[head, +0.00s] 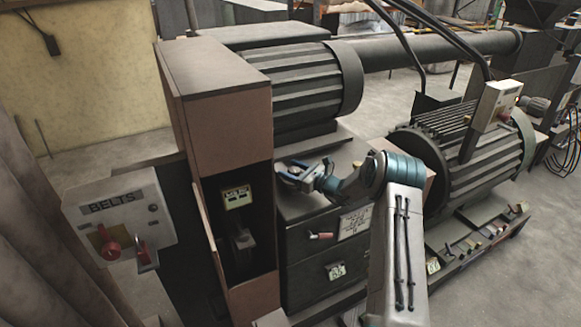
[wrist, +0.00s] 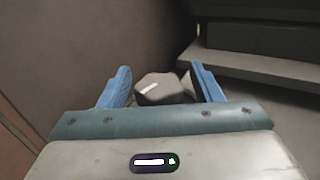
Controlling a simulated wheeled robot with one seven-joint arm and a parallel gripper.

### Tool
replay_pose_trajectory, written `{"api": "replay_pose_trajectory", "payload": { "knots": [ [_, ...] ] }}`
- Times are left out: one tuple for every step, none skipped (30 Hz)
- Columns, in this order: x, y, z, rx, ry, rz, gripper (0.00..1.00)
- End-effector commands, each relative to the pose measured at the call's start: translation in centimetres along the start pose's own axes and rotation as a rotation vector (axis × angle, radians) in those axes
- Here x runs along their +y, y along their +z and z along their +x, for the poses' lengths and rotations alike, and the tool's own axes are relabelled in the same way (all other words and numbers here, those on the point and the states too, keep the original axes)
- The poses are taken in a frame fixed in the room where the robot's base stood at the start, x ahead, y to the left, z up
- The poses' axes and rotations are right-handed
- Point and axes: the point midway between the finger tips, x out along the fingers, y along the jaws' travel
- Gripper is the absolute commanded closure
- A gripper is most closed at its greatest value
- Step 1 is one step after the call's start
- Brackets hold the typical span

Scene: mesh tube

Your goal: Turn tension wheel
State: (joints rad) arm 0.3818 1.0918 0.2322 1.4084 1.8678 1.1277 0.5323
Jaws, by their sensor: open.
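My gripper (head: 290,172) is in front of the large ribbed motor, just right of the open brown cabinet in the head view. In the wrist view my gripper (wrist: 160,82) has its two blue fingers spread wide. A grey, rounded, faceted knob (wrist: 163,90) sits between the fingers, with a gap on each side. It looks like the tension wheel, but I cannot tell for sure. Its lower part is hidden by the gripper body. In the head view I cannot make the wheel out, as the gripper covers that spot.
The brown cabinet (head: 222,120) stands left of my gripper, with its lower front open. A BELTS panel (head: 120,215) with a red knob is at the left. The ribbed motor (head: 305,88) is above and behind. A red handle (head: 320,236) is on the dark box below.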

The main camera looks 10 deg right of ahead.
Motion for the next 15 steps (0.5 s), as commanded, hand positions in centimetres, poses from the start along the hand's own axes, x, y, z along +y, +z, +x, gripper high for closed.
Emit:
{"api": "replay_pose_trajectory", "payload": {
  "knots": [
    [0.03,0.0,0.4,0.001,0.0,0.001,0.41],
    [0.04,-0.02,0.57,0.001,0.001,0.001,0.41],
    [0.04,-0.02,0.74,0.001,0.001,0.001,0.41],
    [0.04,-0.02,0.83,0.0,0.001,0.0,0.41],
    [0.04,-0.02,0.89,0.0,0.001,0.0,0.41],
    [0.04,-0.03,0.93,0.0,0.001,0.0,0.41],
    [0.04,-0.04,0.94,0.0,0.001,0.0,0.41],
    [0.04,-0.04,0.94,0.0,0.001,0.0,0.41],
    [0.04,-0.05,0.93,0.0,0.001,0.0,0.41],
    [0.04,-0.05,0.92,0.0,0.001,0.0,0.41],
    [0.04,-0.05,0.92,0.0,0.001,0.0,0.41],
    [0.05,-0.05,0.92,0.0,0.001,0.0,0.41],
    [0.05,-0.04,0.91,0.0,0.001,0.0,0.5],
    [0.05,-0.04,0.91,0.0,0.001,0.0,0.58],
    [0.05,-0.04,0.91,0.0,0.001,0.0,0.69]
  ]
}}
